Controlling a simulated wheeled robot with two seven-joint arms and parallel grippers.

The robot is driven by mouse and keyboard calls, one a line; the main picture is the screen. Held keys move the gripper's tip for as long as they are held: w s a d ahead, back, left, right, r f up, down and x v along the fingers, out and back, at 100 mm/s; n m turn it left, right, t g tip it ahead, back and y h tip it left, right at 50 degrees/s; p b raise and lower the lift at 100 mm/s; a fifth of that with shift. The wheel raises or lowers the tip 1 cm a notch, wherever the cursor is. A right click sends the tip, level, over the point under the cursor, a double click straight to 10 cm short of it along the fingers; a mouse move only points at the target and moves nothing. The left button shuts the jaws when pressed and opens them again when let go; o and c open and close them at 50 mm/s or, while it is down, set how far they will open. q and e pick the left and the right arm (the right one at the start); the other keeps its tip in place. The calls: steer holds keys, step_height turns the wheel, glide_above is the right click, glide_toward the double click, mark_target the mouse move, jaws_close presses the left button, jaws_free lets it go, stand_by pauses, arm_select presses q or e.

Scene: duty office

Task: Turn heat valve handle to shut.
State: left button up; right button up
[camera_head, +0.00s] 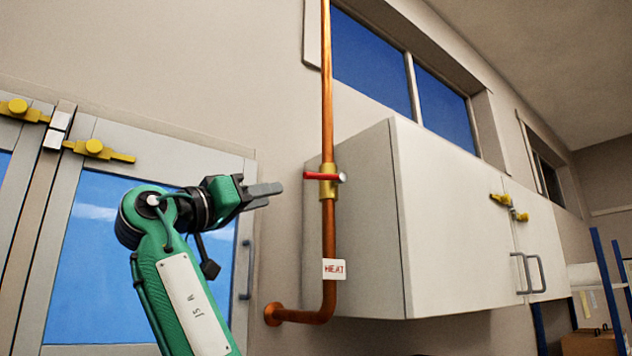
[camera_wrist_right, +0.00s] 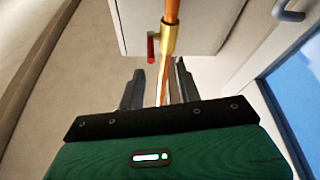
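The heat valve has a brass body (camera_head: 328,188) on a vertical copper pipe (camera_head: 327,100). Its red handle (camera_head: 318,176) lies about level across the pipe in the head view. A white HEAT tag (camera_head: 334,269) is on the pipe below. My right gripper (camera_head: 274,194) is left of the valve, apart from the handle, its fingers pointing right. In the right wrist view, the gripper (camera_wrist_right: 159,68) has its fingers apart with nothing held. The red handle (camera_wrist_right: 151,48) shows beyond the fingertips, beside the brass body (camera_wrist_right: 168,38). My left gripper is out of view.
A white wall cabinet (camera_head: 450,220) stands close behind and right of the pipe. A grey-framed glazed door or window (camera_head: 95,240) with yellow latches (camera_head: 95,147) is at the left. The pipe bends into a wall flange (camera_head: 273,314) below. Bare wall lies above the gripper.

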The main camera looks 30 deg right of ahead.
mark_target(321, 174)
steer(key=shift+m+g, duration=0.3)
steer(key=shift+m, duration=0.1)
steer(key=p+x, duration=0.2)
steer(key=x, duration=0.2)
steer(key=s+r+p+x, duration=0.1)
steer(key=p+x, duration=0.1)
steer(key=x, duration=0.2)
steer(key=r+p+x, duration=0.1)
steer(key=p+x, duration=0.1)
steer(key=x, duration=0.2)
steer(key=shift+s+r, duration=0.1)
steer(key=shift+s, duration=0.1)
steer(key=shift+p+x, duration=0.55)
steer(key=shift+x, duration=0.25)
jaws_close()
